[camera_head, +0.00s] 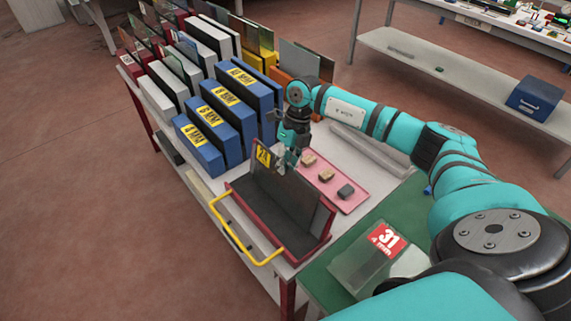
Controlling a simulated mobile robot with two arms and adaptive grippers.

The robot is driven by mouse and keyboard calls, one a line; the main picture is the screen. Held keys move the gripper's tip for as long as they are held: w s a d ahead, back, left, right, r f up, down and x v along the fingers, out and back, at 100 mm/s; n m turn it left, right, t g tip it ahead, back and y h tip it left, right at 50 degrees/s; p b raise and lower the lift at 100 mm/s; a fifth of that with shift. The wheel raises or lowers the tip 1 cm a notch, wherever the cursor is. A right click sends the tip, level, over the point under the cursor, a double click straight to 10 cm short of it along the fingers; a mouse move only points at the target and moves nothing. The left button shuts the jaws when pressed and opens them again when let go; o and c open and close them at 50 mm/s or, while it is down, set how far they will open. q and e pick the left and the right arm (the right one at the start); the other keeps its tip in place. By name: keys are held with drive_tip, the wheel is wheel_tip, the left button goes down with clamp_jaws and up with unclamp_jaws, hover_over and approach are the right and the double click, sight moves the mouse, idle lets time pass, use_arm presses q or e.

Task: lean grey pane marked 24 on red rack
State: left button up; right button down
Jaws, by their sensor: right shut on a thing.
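The grey pane with the yellow 24 label (263,156) stands upright at the back side of a dark, red-edged carrier with a yellow handle (327,235). My right gripper (283,161) is shut on the pane's upper edge, just right of the label. The pane's lower part merges with the carrier's dark inside, so I cannot tell whether it touches the bottom. A red rack (127,64) with a label stands at the far left end of the table, well away from the pane. My left gripper is not in view.
Blue racks (203,153) and white racks (157,98) with panes fill the table behind. A pink tray (345,202) with small blocks lies right of the pane. A pane marked 31 (362,262) lies on the green mat (318,280). A shelved table (450,77) stands back right.

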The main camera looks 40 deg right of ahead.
drive_tip(key=shift+f, duration=0.15)
drive_tip(key=c, duration=1.4)
unclamp_jaws()
drive_tip(key=v, duration=1.2)
